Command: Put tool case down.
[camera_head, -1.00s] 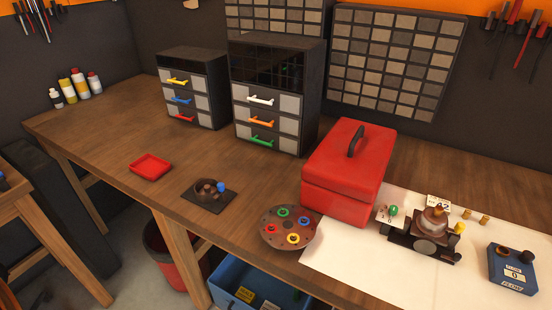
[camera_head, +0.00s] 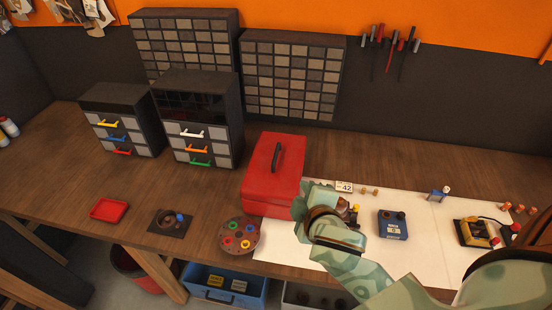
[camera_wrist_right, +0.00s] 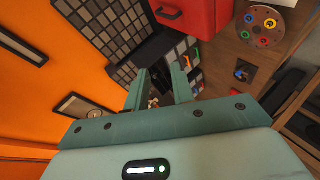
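The red tool case (camera_head: 268,190) stands upright on the wooden bench, its dark handle (camera_head: 276,158) on top of the lid. It also shows at the top of the right wrist view (camera_wrist_right: 207,18), cut by the edge. My right gripper comes in from the right in the head view, in front of the case's lower right side; its fingertips are hard to make out there. In the right wrist view its two fingers (camera_wrist_right: 160,78) are apart with nothing held between them, and the case lies off to one side of them. My left gripper is not in view.
Drawer cabinets (camera_head: 195,125) stand left of the case. A red tray (camera_head: 109,210), a dark round fixture (camera_head: 172,221) and a disc with coloured rings (camera_head: 240,236) lie along the front. A white sheet (camera_head: 425,215) holds a blue box (camera_head: 392,225). Bare bench lies left of the case.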

